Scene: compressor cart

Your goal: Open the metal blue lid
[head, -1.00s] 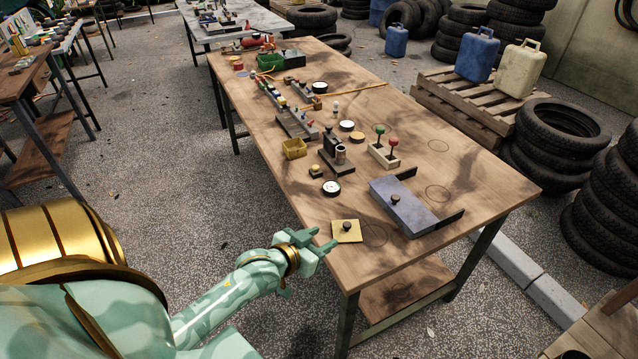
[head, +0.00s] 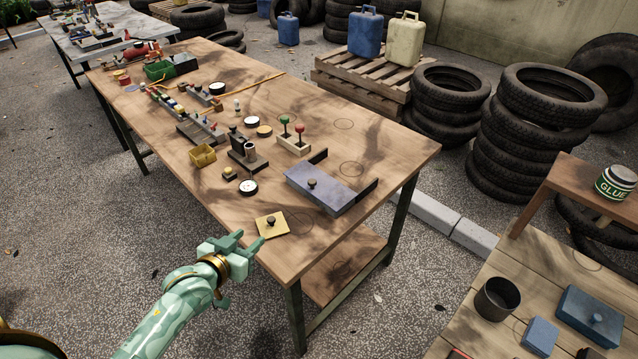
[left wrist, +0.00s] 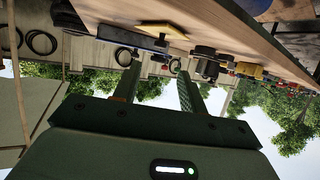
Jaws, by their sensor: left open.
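A flat blue-grey metal lid (head: 325,190) with a small dark knob lies near the right end of the wooden table, beside black brackets. It also shows, inverted, in the left wrist view (left wrist: 128,38). A yellow square plate (head: 272,226) with a dark knob lies at the table's near edge, between the lid and my left gripper (head: 251,238). My left gripper is open and empty, just off that edge and apart from the lid. Its two fingers show in the left wrist view (left wrist: 158,72). My right gripper is not in view.
A dial gauge (head: 248,187), a yellow bin (head: 203,154) and a dark stand (head: 246,155) stand left of the lid. A lower bench at right holds a dark cup (head: 497,298) and a blue box (head: 592,317) with a knob. Tyres (head: 443,103) stand behind the table.

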